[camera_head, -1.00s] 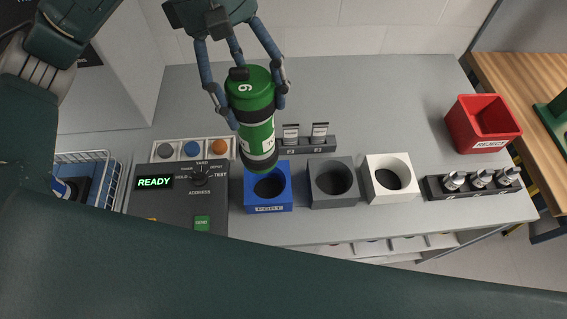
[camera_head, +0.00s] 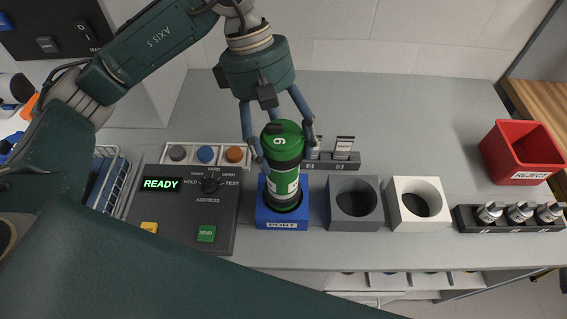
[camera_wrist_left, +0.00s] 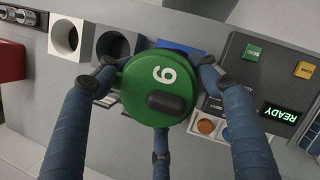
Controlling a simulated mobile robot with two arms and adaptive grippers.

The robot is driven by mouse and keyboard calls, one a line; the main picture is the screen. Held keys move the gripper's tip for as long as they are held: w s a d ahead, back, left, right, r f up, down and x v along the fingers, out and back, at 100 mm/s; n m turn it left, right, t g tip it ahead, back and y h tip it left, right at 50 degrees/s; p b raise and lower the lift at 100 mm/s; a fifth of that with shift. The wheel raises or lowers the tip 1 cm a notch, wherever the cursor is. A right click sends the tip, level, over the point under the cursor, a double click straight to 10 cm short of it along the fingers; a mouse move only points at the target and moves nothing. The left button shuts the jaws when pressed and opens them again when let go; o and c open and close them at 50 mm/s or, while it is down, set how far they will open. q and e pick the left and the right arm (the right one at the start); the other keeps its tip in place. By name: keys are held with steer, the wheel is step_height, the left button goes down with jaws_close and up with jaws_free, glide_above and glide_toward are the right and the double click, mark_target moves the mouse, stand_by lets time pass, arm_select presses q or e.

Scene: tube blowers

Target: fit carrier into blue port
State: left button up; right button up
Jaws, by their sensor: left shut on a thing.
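The carrier (camera_head: 285,160) is a green capped cylinder marked 6, with a white label and a dark lower band. In the head view it stands nearly upright with its lower end at the opening of the blue port (camera_head: 283,218); how deep it sits is hard to tell. My left gripper (camera_head: 280,150) is shut around its upper part from above. In the left wrist view the green cap (camera_wrist_left: 158,88) fills the middle between the fingers, and the blue port (camera_wrist_left: 182,47) shows only partly behind it. My right gripper is not in view.
A grey port (camera_head: 355,205) and a white port (camera_head: 420,204) stand to the right. The control panel (camera_head: 190,215) reading READY is to the left. Behind are colored buttons (camera_head: 205,154) and a small rack (camera_head: 340,160). A red reject bin (camera_head: 525,150) and metal fittings (camera_head: 520,215) are far right.

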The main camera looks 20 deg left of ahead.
arm_select(q)
step_height(320, 180, down, 5)
steer(key=shift+w+f+b, duration=0.1)
steer(key=shift+b, duration=0.95)
steer(key=o, duration=1.9)
steer(key=shift+c, duration=0.2)
